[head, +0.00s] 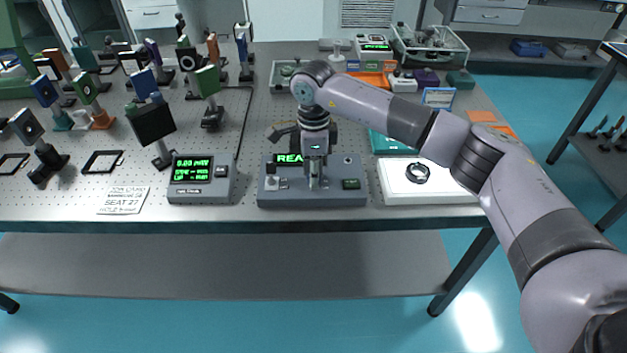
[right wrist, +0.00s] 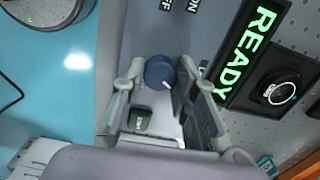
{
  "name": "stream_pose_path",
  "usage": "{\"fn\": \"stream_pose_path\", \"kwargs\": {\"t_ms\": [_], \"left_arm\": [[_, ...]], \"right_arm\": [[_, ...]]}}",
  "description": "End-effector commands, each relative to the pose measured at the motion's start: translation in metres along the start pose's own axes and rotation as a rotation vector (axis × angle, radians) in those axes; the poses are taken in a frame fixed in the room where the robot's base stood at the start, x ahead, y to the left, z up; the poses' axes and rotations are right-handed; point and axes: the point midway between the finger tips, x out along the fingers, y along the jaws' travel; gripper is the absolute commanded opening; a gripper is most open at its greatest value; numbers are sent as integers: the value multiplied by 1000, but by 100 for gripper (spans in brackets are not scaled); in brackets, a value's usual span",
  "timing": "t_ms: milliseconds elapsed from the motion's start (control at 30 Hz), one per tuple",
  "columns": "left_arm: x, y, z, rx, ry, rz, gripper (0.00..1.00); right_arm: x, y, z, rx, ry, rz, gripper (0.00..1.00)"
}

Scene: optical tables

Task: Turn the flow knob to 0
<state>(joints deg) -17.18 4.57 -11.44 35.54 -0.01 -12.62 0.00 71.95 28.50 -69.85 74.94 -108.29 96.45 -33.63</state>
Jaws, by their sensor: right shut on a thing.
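A grey control box (head: 334,198) stands at the front edge of the table, with a green-lit display (head: 289,159) partly covered by my right arm. In the right wrist view the display (right wrist: 246,52) reads READY. My right gripper (head: 314,184) points down at the front middle of the box. In the right wrist view a round blue knob (right wrist: 158,70) with a short white mark sits between the fingertips, and the gripper is shut on it. The knob's label and scale cannot be read. The knob is hidden in the head view. My left gripper is not in view.
A power meter (head: 201,179) stands left, a white plate with a black ring (head: 417,172) right. Posts with optics crowd the table's left side.

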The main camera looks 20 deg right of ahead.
Motion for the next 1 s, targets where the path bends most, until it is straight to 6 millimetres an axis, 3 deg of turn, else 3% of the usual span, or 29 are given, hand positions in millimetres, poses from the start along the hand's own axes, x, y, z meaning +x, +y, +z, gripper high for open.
{"fn": "stream_pose_path", "kwargs": {"t_ms": [100,500,1000], "left_arm": [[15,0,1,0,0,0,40],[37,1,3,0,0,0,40],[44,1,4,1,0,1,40]], "right_arm": [[3,-1,0,-108,-1,-5,0],[1,-1,0,-419,-1,-5,0],[-1,-1,0,-564,-1,-4,0]]}}
